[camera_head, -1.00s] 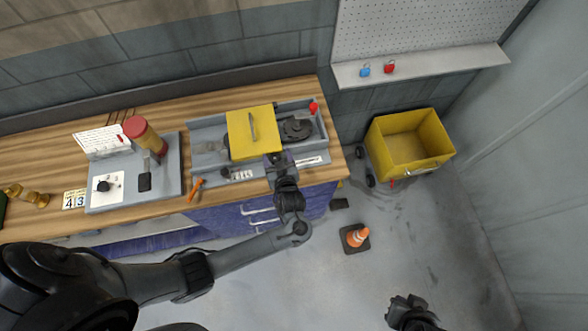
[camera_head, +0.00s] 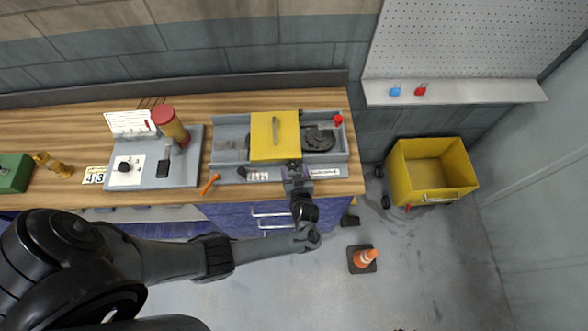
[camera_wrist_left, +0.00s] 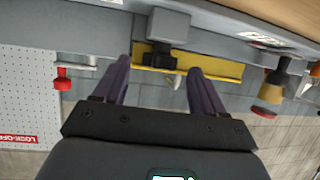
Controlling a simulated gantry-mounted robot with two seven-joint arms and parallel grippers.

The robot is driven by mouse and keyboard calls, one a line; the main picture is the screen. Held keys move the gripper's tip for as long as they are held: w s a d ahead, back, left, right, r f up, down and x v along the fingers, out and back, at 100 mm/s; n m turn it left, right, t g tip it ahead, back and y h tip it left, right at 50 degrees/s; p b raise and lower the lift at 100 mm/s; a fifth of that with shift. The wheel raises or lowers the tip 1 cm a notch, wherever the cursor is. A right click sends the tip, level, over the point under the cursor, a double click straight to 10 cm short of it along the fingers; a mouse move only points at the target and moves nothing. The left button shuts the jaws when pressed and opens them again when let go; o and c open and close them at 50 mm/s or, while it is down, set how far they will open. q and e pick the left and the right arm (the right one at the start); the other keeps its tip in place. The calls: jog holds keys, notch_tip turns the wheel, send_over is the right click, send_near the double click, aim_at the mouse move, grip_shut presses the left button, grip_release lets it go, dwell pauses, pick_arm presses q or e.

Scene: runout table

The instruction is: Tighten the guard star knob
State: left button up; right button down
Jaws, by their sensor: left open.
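The yellow guard (camera_head: 264,148) sits across the grey machine bed (camera_head: 228,128) on the bench. My left gripper (camera_head: 294,166) is at the guard's front right corner. In the left wrist view the gripper (camera_wrist_left: 159,68) is open, its two fingers apart and empty. Between and beyond them is a dark knob-like part (camera_wrist_left: 157,56) under a grey block (camera_wrist_left: 168,25), with the yellow guard (camera_wrist_left: 215,68) behind. I cannot tell for certain that this part is the star knob, nor whether a finger touches it. The gripper covers this spot in the head view.
A red knob (camera_head: 338,119) stands at the bed's right end; a dark round part (camera_head: 318,139) lies below it. A grey panel (camera_head: 190,174) with a red-capped bottle (camera_head: 170,125) is at left.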

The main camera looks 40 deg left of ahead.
pick_arm(q)
jog(key=shift+w+a+f, duration=0.2)
jog(key=shift+w+a, duration=0.1)
jog(key=shift+a, duration=0.1)
jog(key=shift+c, duration=0.5)
jog(key=c, duration=1)
jog(key=shift+o, duration=0.2)
jog(key=shift+s+a+r+m+t+h+p, duration=0.1)
jog(key=shift+s+a+m+t+h+p, duration=0.05)
jog(key=shift+m+t+h+p, duration=0.4)
jog(key=shift+s+a+r+m+t+h+p, duration=0.15)
jog(key=shift+m+t+h+p, duration=0.2)
jog(key=shift+m+t+p, duration=0.25)
jog(key=shift+s+a+f+m+t+h+p, duration=0.1)
jog(key=shift+m+t+h+p, duration=0.25)
jog(key=shift+m+h, duration=0.2)
jog(key=shift+a+f+m+t+h+p, duration=0.1)
jog(key=shift+m+t+h+p, duration=0.2)
jog(key=shift+m+h, duration=0.2)
jog(key=shift+a+m+t+h, duration=0.1)
jog(key=shift+m+t+h, duration=0.3)
jog(key=shift+m+h, duration=0.45)
jog(key=o, duration=1.1)
jog(key=shift+c, duration=0.2)
